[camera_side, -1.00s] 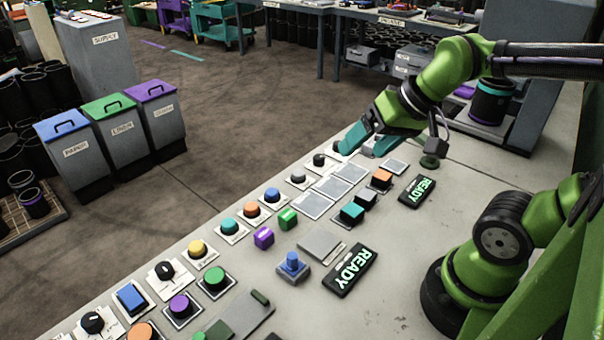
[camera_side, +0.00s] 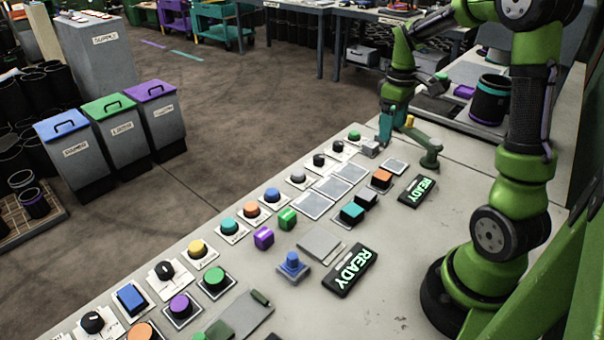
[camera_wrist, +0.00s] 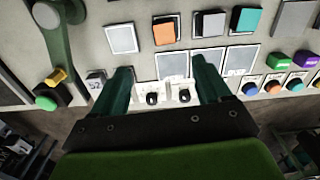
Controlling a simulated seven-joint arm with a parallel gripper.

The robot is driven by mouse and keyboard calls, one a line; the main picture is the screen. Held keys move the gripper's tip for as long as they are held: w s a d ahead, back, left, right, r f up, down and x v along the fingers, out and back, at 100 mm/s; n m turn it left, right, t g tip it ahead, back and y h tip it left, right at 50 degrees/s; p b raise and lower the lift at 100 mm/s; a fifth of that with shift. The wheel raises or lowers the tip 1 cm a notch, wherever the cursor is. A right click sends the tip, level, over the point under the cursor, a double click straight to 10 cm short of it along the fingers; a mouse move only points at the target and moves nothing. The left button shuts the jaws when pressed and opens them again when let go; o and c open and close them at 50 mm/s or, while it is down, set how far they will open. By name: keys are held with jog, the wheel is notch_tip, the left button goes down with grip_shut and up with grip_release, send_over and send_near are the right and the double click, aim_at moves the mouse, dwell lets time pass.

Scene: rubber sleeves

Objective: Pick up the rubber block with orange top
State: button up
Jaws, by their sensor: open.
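The rubber block with the orange top (camera_side: 381,179) sits on the grey bench, near the right end of a row with a grey-topped block (camera_side: 366,197) and a teal-topped block (camera_side: 352,213). In the wrist view the orange top (camera_wrist: 164,32) shows at the upper middle, beyond my fingertips and roughly between their lines. My gripper (camera_side: 386,132) has teal fingers and hangs above the bench's far edge, behind the orange block and apart from it. In the wrist view my gripper (camera_wrist: 163,72) is open with nothing between its fingers.
A green lever arm with a yellow knob (camera_side: 427,147) stands close right of my gripper. A small grey box (camera_side: 371,148) is just below it. Flat pale plates (camera_side: 330,186) and several round knobs line the edge.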

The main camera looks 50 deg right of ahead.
send_over(384, 175)
jog(key=f, duration=0.8)
jog(key=shift+w+d+f, duration=0.2)
jog(key=shift+d+f, duration=0.05)
jog(key=shift+f, duration=0.15)
jog(key=shift+s+a+f, duration=0.15)
jog(key=shift+a+f, duration=0.05)
jog(key=shift+f, duration=1.15)
jog(key=shift+s+a+f, duration=0.1)
jog(key=shift+a+f, duration=0.05)
jog(key=shift+f, duration=1.15)
jog(key=c, duration=1.2)
jog(key=shift+o, duration=0.2)
jog(key=shift+r, duration=0.1)
notch_tip(384, 175, up, 10)
